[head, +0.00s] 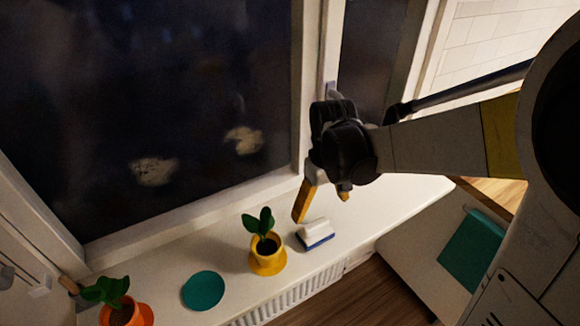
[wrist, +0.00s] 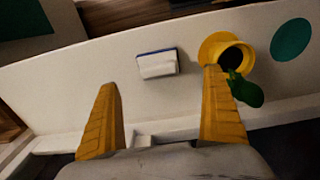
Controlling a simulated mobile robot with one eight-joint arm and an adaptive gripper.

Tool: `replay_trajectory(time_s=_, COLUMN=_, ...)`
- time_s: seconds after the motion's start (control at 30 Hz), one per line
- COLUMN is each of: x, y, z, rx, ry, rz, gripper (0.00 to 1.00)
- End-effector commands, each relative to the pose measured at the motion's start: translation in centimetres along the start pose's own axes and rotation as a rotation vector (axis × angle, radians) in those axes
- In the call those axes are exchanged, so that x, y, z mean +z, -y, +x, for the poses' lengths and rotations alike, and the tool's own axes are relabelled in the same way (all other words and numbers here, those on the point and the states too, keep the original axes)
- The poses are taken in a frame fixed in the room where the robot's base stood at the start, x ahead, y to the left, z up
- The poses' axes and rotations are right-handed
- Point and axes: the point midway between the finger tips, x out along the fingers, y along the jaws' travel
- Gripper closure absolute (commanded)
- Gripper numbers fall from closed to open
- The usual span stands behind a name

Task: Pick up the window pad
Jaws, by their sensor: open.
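The window pad (head: 315,234) is a small white block with a blue edge, lying on the white windowsill (head: 225,270) to the right of a yellow potted plant (head: 266,251). It also shows in the wrist view (wrist: 157,64), beyond my fingertips and between their lines. My gripper (head: 322,197) has yellow fingers, points down and is above the sill near the pad, apart from it. In the wrist view my gripper (wrist: 160,80) is open, with nothing between its fingers. The right finger overlaps the yellow pot (wrist: 225,50) in that picture.
A teal disc (head: 203,290) lies on the sill left of the yellow pot. An orange potted plant (head: 122,312) stands farther left. The dark window (head: 170,110) with its white frame rises behind the sill. A teal cloth-like square (head: 474,250) is at lower right.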

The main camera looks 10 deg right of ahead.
Motion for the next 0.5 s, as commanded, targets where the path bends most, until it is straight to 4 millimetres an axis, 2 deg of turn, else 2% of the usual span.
replay_trajectory(time_s=0.17, x=-0.5, y=-0.2, z=1.4, rx=-0.012, ry=0.037, rz=-0.019, gripper=0.03)
replay_trajectory(time_s=0.4, x=-0.5, y=-0.2, z=5.4, rx=-0.012, ry=0.038, rz=-0.02, gripper=0.03)
replay_trajectory(time_s=0.5, x=-0.4, y=-0.1, z=6.3, rx=-0.012, ry=0.038, rz=-0.019, gripper=0.03)
